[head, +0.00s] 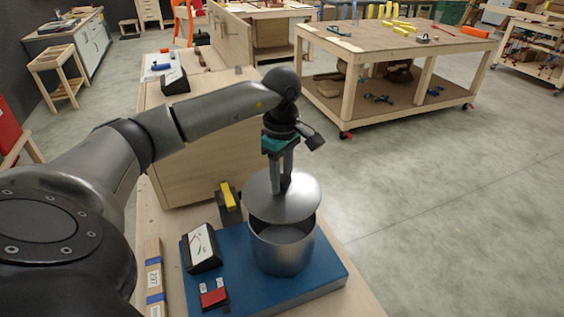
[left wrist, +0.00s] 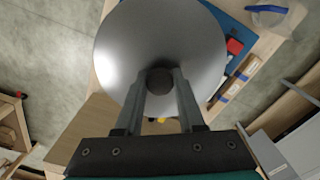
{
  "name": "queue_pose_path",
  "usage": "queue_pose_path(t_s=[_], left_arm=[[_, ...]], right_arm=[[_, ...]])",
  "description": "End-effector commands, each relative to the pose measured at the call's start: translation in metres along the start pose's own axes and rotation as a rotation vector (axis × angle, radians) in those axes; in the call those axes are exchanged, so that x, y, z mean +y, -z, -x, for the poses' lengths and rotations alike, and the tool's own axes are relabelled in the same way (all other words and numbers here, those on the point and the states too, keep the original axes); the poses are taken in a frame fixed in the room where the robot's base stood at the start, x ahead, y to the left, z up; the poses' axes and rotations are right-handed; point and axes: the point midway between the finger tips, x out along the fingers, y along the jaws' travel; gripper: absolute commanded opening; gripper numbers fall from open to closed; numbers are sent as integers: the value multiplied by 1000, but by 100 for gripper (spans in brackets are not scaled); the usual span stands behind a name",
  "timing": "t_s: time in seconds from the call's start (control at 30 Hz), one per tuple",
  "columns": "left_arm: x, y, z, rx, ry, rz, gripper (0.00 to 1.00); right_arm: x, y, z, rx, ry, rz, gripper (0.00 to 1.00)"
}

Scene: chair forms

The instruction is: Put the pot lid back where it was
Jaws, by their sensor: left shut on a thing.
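The pot lid (head: 283,203) is a round grey metal disc with a dark knob (left wrist: 159,81). My left gripper (head: 281,184) is shut on the knob and holds the lid from above. The pot (head: 282,247) is a grey metal cylinder on a blue board (head: 325,281). The lid is above the pot's mouth, slightly towards the far side, and the pot's opening shows below its near edge. In the left wrist view the lid (left wrist: 160,40) hides the pot. My right gripper is not in view.
A dial box (head: 202,248) and a red block (head: 214,294) are on or beside the board, left of the pot. A yellow-topped dark block (head: 228,199) stands behind. A wooden cabinet (head: 200,150) is close behind the arm. Open floor lies to the right.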

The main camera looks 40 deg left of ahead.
Motion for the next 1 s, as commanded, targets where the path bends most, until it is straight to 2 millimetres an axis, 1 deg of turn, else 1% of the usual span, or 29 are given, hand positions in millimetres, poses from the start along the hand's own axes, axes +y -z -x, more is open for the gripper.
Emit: queue_pose_path(t_s=[0.03, 0.2, 0.33, 0.47, 0.73, 0.83, 1.0], left_arm=[[0, 0, 0, 0, -1, -1, 0], [0, 0, -6, 0, -1, -2, 0], [0, 0, -16, 0, -1, -2, 0], [0, -1, -30, -1, 0, -3, 0], [0, 0, -60, 0, -2, -3, 0], [0, 0, -66, 0, -1, -3, 0], [0, 0, -68, 0, -1, -3, 0]], right_arm=[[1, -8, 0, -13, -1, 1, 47], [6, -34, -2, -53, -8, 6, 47], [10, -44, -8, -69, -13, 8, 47], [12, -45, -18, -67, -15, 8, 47], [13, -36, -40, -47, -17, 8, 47], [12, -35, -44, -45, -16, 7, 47], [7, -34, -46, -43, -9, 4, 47]])
